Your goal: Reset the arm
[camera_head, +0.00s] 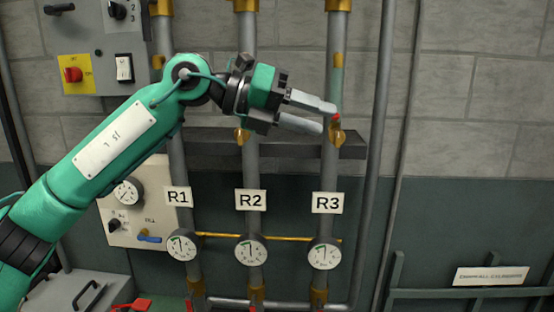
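My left arm comes in from the left, and its green and black gripper (328,118) is raised in front of the pipes. Its two grey fingers point right and are apart, with a gap between them and nothing seen held. The fingertips are by the red-tipped brass valve (336,131) on the pipe labelled R3 (327,202); I cannot tell whether they touch it. My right gripper is not in view.
Pipes labelled R1 (178,197) and R2 (251,201) stand to the left, with round gauges (251,251) below. A dark ledge (290,143) runs behind the pipes. A switch panel (95,45) is at upper left. The wall on the right is mostly clear above a labelled rack (490,276).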

